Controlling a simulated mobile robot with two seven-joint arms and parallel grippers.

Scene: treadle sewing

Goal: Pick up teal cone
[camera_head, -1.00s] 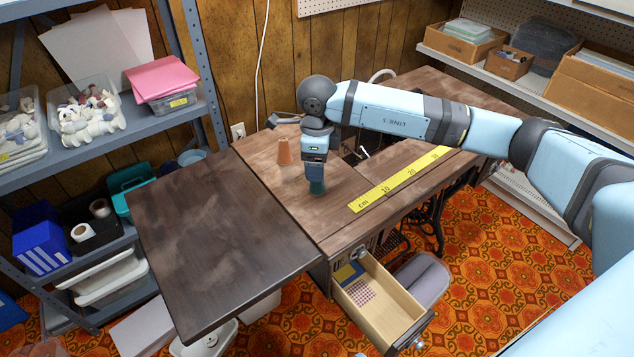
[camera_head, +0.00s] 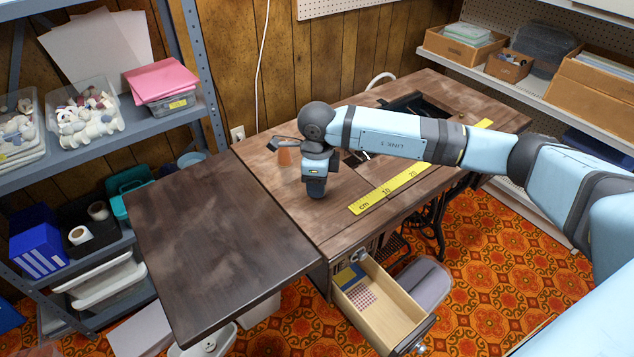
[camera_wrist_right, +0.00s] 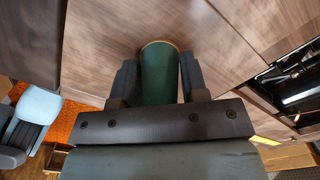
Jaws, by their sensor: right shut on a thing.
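The teal cone (camera_wrist_right: 159,75) shows in the right wrist view between the two dark fingers of my right gripper (camera_wrist_right: 158,82). The fingers are shut on it. In the head view my right gripper (camera_head: 316,190) points down over the wooden table top (camera_head: 345,185), and it hides the cone. I cannot tell whether the cone touches the table. My left gripper is not in view.
A yellow ruler (camera_head: 390,190) lies to the right. The open drawer (camera_head: 385,310) juts out below the table front. The dark left leaf (camera_head: 215,245) is clear.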

